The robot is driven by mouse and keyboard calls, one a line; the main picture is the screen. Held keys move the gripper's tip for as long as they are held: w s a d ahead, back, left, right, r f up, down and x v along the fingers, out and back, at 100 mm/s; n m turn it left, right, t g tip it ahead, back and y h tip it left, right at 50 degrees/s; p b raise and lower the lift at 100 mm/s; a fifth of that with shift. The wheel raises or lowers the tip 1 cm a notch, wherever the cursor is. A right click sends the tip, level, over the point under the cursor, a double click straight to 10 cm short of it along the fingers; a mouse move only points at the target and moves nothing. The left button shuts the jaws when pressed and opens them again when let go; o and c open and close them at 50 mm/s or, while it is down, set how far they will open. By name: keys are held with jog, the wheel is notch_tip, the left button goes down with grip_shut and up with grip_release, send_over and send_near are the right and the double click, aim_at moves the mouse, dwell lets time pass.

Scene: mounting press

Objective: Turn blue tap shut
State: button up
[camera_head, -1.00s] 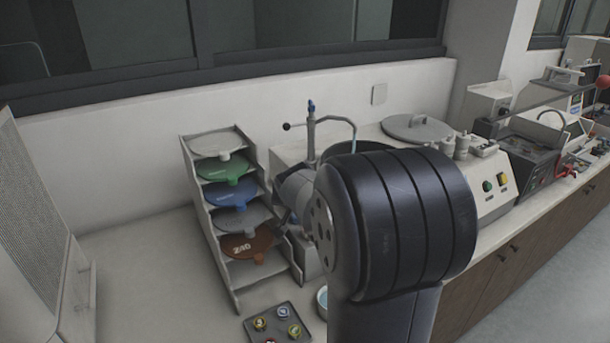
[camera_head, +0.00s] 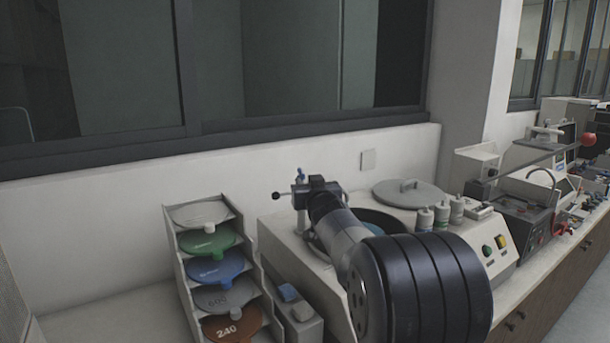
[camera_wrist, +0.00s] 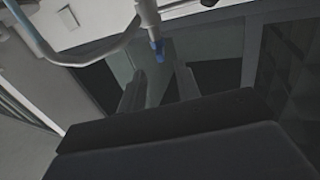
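The blue tap (camera_head: 300,174) is a small blue handle on top of a grey upright post behind the polishing machine. It also shows in the wrist view (camera_wrist: 158,48), at the end of the grey pipe. My gripper (camera_head: 318,186) is at the post, close to the right of the tap in the head view. In the wrist view the two fingers of my gripper (camera_wrist: 160,80) stand apart with nothing between them. The tap shows just above the gap between their tips. I cannot tell whether a finger touches it.
A black-knobbed lever (camera_head: 278,195) sticks out left of the post. The polishing machine (camera_head: 325,285) and a round lid (camera_head: 408,193) are close by. A rack of coloured discs (camera_head: 178,260) stands to the left, with the wall (camera_head: 100,215) behind.

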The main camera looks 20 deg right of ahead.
aim_at(303, 176)
jog(key=w, duration=0.2)
jog(key=w+p, duration=0.1)
jog(key=w, duration=0.1)
jog(key=w+d, duration=0.1)
jog(key=w, duration=0.1)
jog(key=shift+w, duration=0.25)
jog(key=shift+c, duration=0.4)
grip_shut()
